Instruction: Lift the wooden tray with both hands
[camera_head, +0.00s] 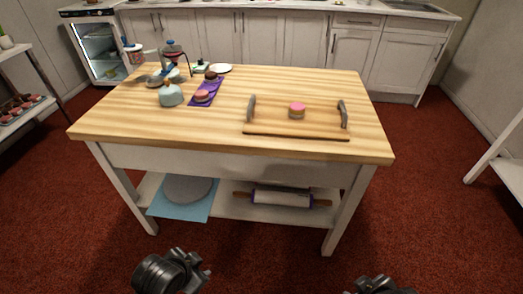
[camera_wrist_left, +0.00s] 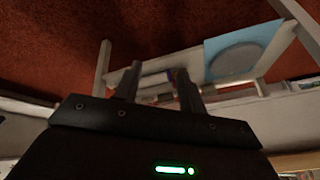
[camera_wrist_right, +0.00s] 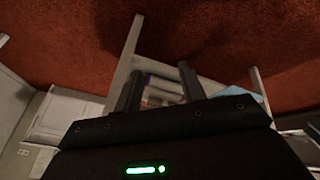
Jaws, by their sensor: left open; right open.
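The wooden tray (camera_head: 275,124) lies flat on the right half of the wooden table. It has a grey upright handle at each end, the left handle (camera_head: 251,107) and the right handle (camera_head: 343,113). A small pink-topped cake (camera_head: 297,110) sits on the tray. My left gripper (camera_head: 207,274) is low in front of the table, open and empty, well apart from the tray. Its fingers also show in the left wrist view (camera_wrist_left: 157,88). My right gripper (camera_head: 385,288) is at the bottom edge, partly cut off. Its fingers are apart and empty in the right wrist view (camera_wrist_right: 160,88).
The shelf below holds a rolling pin (camera_head: 281,198), and a round grey disc (camera_head: 188,189) on a blue sheet. Red floor lies in front.

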